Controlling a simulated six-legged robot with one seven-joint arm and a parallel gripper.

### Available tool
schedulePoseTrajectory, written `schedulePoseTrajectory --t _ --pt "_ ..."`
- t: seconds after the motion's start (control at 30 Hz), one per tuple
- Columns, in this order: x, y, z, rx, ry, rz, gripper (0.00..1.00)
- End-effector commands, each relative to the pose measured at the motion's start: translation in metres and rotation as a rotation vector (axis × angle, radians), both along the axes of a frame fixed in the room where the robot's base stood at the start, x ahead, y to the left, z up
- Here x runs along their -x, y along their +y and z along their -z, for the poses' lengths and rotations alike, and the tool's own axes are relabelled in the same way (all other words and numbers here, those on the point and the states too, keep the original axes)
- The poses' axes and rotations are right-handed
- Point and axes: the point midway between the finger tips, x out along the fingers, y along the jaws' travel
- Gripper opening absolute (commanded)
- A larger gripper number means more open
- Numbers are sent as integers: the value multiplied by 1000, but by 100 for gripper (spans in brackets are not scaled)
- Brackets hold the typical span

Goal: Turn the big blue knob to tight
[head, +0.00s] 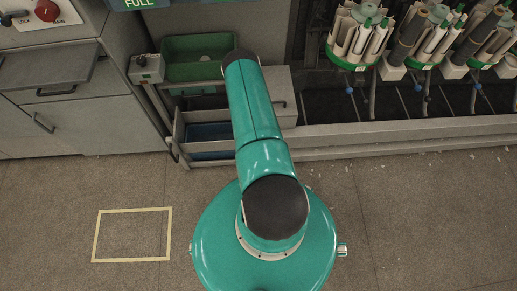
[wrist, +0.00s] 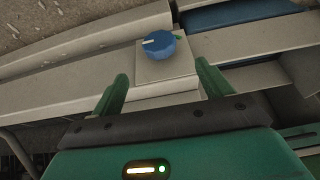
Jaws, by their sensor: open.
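In the wrist view the big blue knob (wrist: 159,45) sits on top of a small pale box (wrist: 178,66). A white pointer line on the knob points left in the picture. A small green mark shows on the box at the knob's right side. My gripper (wrist: 162,73) is open and empty, with its two green fingers on either side of the box, below the knob in the picture. I cannot tell whether the fingers touch the box. In the head view I cannot make out this knob; my arm covers part of the area.
In the head view, a green bin (head: 197,72) stands above open drawers (head: 181,138). A small box with a dark knob (head: 143,61) is left of the bin. Cone racks (head: 360,35) line the right. A yellow floor outline (head: 98,235) lies on clear floor.

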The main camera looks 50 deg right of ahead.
Motion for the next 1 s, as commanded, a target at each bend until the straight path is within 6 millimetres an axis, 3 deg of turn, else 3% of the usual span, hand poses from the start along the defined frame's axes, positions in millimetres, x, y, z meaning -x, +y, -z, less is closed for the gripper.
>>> schedulePoseTrajectory --t 0.2,0.5,0.7,1.0 --pt "-10 -12 40 0 1 1 78" --pt "-25 -24 85 1 1 -2 78" --pt "-31 -27 99 0 1 -2 78" --pt "-32 -28 101 1 1 -2 78"
